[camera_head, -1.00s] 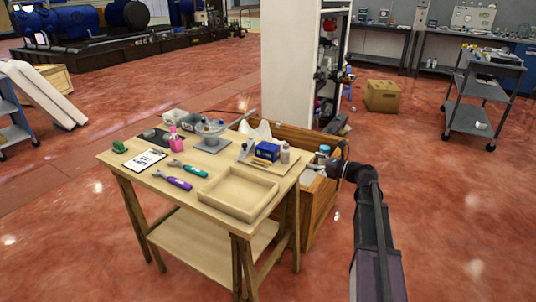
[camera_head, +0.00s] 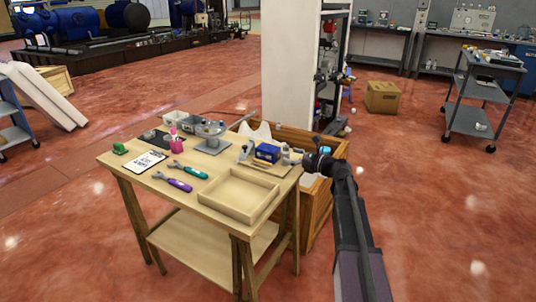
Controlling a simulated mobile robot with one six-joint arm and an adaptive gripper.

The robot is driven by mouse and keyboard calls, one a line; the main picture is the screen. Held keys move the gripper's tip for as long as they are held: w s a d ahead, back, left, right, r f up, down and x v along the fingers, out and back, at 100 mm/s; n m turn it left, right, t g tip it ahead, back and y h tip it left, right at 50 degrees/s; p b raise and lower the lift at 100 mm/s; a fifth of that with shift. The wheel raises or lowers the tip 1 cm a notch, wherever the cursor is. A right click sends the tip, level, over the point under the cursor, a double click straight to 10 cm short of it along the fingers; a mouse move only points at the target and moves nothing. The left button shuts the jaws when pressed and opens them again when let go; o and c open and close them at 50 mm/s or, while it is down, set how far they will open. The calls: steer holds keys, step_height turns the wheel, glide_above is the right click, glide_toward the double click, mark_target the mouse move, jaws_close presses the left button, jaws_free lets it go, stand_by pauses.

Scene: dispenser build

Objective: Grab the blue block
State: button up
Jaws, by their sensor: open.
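The blue block (camera_head: 267,152) sits at the right back part of the wooden workbench (camera_head: 146,192), on a small light board. My gripper (camera_head: 292,158) is at the bench's right edge, just right of the block, with its fingers pointing left toward it. The fingers are small in this view, and they look apart from the block. A small pale bottle stood in this spot and is now mostly hidden by the gripper.
An empty wooden tray (camera_head: 232,212) lies at the bench's front right. Two wrenches, purple (camera_head: 173,181) and teal (camera_head: 190,170), a clipboard (camera_head: 146,161) and a pink cup (camera_head: 176,145) lie left. A wooden crate (camera_head: 322,205) stands behind the bench's right side.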

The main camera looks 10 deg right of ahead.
stand_by(0.3)
steer(key=shift+x, duration=2.65)
steer(key=shift+w, duration=0.1)
steer(key=c, duration=1.1)
steer(key=shift+r, duration=0.15)
steer(key=shift+c, duration=0.2)
step_height(320, 180, up, 10)
steer(key=p, duration=1)
steer(key=shift+d, duration=0.1)
